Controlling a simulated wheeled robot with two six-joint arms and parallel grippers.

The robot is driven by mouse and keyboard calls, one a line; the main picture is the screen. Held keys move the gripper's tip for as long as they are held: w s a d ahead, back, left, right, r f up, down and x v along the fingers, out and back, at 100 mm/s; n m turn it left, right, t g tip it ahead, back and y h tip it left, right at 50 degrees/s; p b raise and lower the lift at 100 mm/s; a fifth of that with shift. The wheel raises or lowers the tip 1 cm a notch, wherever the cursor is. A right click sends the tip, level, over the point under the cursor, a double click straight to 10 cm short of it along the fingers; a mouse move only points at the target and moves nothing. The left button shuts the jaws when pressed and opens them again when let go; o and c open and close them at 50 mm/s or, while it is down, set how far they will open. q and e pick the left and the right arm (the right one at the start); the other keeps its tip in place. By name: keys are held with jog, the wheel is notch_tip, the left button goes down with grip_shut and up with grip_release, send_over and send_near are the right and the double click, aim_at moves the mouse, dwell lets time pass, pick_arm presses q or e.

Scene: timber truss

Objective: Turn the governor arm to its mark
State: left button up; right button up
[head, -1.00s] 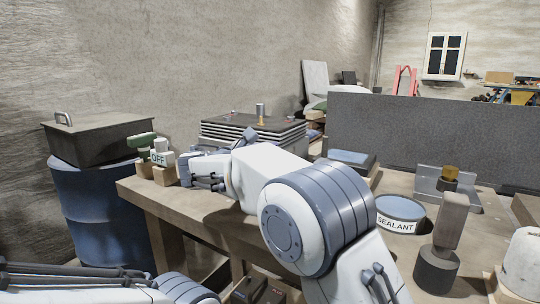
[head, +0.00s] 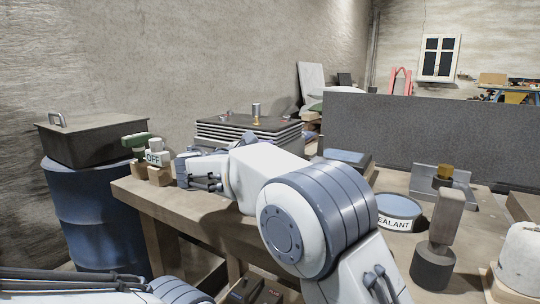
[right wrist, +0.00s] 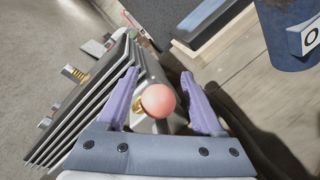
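A pinkish-orange ball knob (right wrist: 158,100) shows in the right wrist view, with a small brass part partly hidden behind it. It looks like the handle end of the governor arm, but the rest of that arm and its mark cannot be made out. My right gripper (right wrist: 160,74) is open, with its two purple fingers on either side of the knob and visible gaps between. In the head view my right arm reaches left across the bench, and its gripper cannot be made out there. My left arm shows only at the lower left, its gripper out of frame.
A stack of dark plates (head: 250,130) stands behind my right arm. A blue drum (head: 90,215) stands left.

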jog(key=p+v, duration=0.3)
jog(key=v, duration=0.6)
jog(key=shift+s+a+r, duration=0.15)
jog(key=shift+s+a, duration=0.05)
jog(key=shift+a, duration=0.15)
jog(key=shift+s+a, duration=0.2)
jog(key=shift+s, duration=0.1)
